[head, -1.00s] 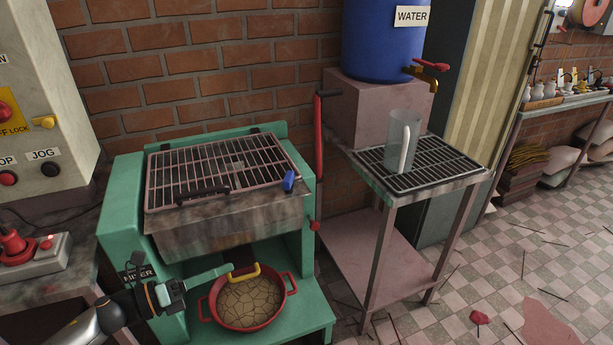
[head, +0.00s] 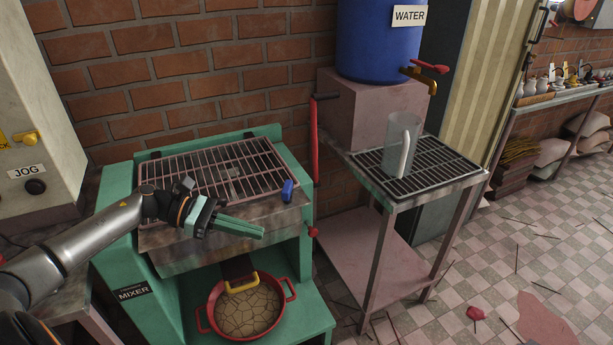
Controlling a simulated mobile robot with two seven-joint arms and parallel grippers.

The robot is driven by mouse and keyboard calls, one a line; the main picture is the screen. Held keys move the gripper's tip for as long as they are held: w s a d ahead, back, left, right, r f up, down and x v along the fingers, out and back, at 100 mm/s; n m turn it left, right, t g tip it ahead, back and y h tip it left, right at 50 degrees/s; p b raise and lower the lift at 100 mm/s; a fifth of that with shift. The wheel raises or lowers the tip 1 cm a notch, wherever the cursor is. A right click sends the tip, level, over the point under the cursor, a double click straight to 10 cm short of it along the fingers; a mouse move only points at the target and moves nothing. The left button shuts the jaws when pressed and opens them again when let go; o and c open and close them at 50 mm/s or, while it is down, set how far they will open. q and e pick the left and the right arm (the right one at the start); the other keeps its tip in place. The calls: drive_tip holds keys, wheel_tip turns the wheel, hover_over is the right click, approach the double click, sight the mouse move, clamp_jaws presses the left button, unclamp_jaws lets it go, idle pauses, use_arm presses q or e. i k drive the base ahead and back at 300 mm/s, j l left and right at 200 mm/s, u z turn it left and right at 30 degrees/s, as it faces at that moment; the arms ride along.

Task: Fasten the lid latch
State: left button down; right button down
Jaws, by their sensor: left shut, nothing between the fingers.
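The mixer's barred grate lid (head: 225,168) lies closed over its metal trough (head: 200,258). A blue latch (head: 288,190) sits at the lid's front right corner, tilted up. My left gripper (head: 262,233) is in front of the trough, below and left of the latch. Its green fingers are shut together, empty, and point right; it does not appear to touch the latch. My left arm hides the lid's front handle and part of the trough's front. My right gripper is not in view.
The green mixer (head: 312,205) has a red lever (head: 314,140) at its right. A red pan (head: 247,330) stands on its lower shelf. To the right, a stand with a drain grate (head: 445,170) bears a clear jug (head: 402,142) under a blue water barrel (head: 375,40).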

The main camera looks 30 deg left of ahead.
sight(286, 194)
drive_tip(key=j+z, duration=0.4)
drive_tip(key=z, duration=0.2)
drive_tip(key=j+u, duration=0.2)
drive_tip(key=i+j+u, duration=0.2)
drive_tip(key=j, duration=0.45)
drive_tip(key=i+u, duration=0.05)
